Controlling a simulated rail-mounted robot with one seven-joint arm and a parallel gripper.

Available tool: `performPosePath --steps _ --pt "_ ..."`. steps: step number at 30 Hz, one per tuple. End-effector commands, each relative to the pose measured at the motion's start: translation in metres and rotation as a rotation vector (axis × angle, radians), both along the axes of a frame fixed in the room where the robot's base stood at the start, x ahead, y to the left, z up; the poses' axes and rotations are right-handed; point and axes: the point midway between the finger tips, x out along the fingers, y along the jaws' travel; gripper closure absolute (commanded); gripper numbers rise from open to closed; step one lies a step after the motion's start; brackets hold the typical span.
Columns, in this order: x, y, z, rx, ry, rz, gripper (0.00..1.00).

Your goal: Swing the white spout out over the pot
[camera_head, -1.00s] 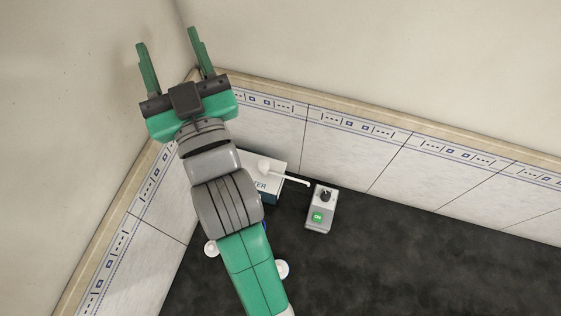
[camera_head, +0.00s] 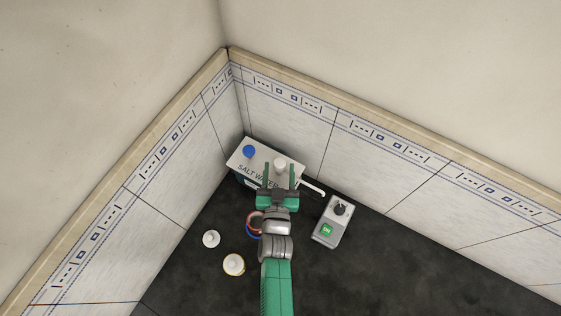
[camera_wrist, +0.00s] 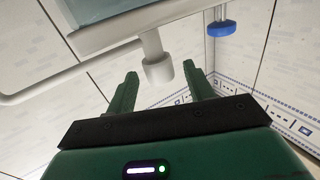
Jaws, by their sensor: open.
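The white spout (camera_head: 314,188) reaches out from the box labelled SALT WATER (camera_head: 240,160), towards the right. Its round white hub (camera_head: 280,163) appears between the fingers of my gripper (camera_head: 280,169) in the head view. In the wrist view the hub (camera_wrist: 158,66) shows just beyond and between the open fingertips (camera_wrist: 161,76), and the spout's arm (camera_wrist: 50,85) runs off to the left. My gripper is open and empty; I cannot tell whether a finger touches the hub. I cannot make out a pot for certain.
A blue knob (camera_head: 249,151) stands on the box's left end. A grey device with a black knob and green button (camera_head: 327,230) stands close to the spout's tip. Two small white-topped items (camera_head: 211,239) (camera_head: 234,264) and a red-and-blue ring (camera_head: 253,226) lie left of my arm. Tiled walls close the corner.

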Motion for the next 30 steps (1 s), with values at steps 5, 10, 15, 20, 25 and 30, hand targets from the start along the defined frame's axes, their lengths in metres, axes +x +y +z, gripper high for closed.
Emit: performPosePath --steps 5,10,15,20,25,30 --pt "0.024 -0.002 0.0 0.0 0.0 -0.001 0.47" --pt "0.028 -0.002 0.0 0.0 0.0 -0.001 0.47" --pt "0.028 -0.002 0.0 0.0 0.0 0.0 0.51" --pt "0.028 -0.002 0.0 0.0 0.0 0.0 0.83" --pt "0.028 -0.002 0.0 0.0 0.0 -0.001 1.0" --pt "0.028 -0.005 0.001 0.001 0.0 -0.018 1.0"
